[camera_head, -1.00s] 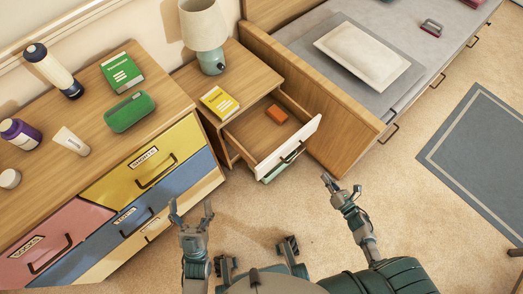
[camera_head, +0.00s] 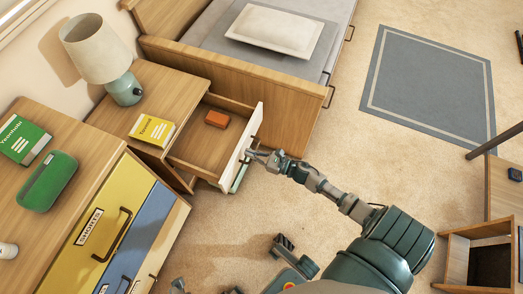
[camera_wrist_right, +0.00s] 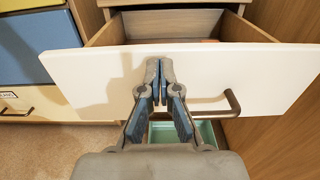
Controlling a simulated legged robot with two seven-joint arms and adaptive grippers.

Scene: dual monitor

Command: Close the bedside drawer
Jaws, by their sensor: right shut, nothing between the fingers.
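The bedside drawer (camera_head: 242,146) is pulled out of the wooden nightstand (camera_head: 150,85). Its front is white with a dark bar handle, which shows in the right wrist view (camera_wrist_right: 230,104). An orange box (camera_head: 217,119) lies inside the drawer. My right gripper (camera_head: 252,155) is at the outer face of the drawer front. A small dark piece, perhaps my left gripper (camera_head: 178,286), shows at the bottom edge.
A lamp (camera_head: 105,60) and a yellow book (camera_head: 152,129) stand on the nightstand. A dresser (camera_head: 85,150) is at left, the bed's wooden footboard (camera_head: 230,80) at right. A pale green thing (camera_wrist_right: 190,130) shows below the drawer.

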